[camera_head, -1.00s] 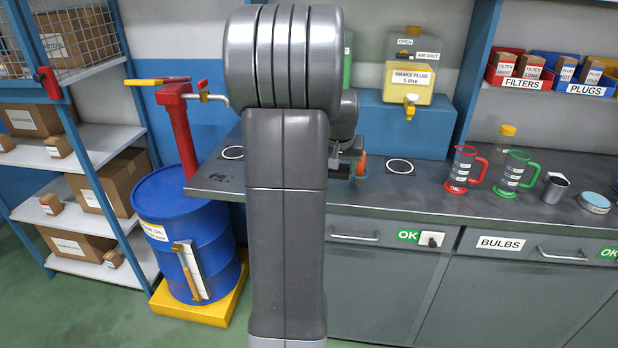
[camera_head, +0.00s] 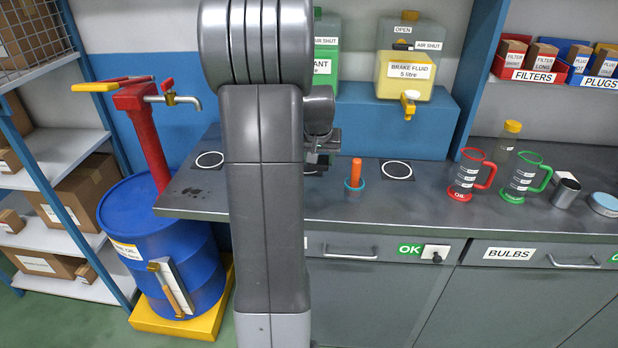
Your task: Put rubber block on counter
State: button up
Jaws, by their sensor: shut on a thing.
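The grey counter (camera_head: 440,215) runs from the middle to the right. My gripper (camera_head: 319,159) is over its left part, just right of my large grey arm, which hides part of it. The gripper is shut on a small dark piece that looks like the rubber block; its outline blends with the dark fingers. I cannot tell whether the piece touches the counter top.
An orange stick in a blue ring (camera_head: 355,174) stands close right of my gripper. A red-handled jug (camera_head: 466,175) and a green-handled jug (camera_head: 520,178) stand further right. A brake fluid tank (camera_head: 405,70) is behind. Counter between ring and red jug is mostly clear.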

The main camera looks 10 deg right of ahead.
aim_at(318, 183)
notch_tip(318, 183, down, 7)
jog(key=shift+r, duration=0.15)
dwell(0.4)
jog(key=o, duration=1)
jog(key=shift+r, duration=0.2)
jog(key=v, duration=1.1)
jog(key=shift+s+a+r, duration=0.1)
jog(key=shift+s+r, duration=0.15)
jog(key=shift+r, duration=0.05)
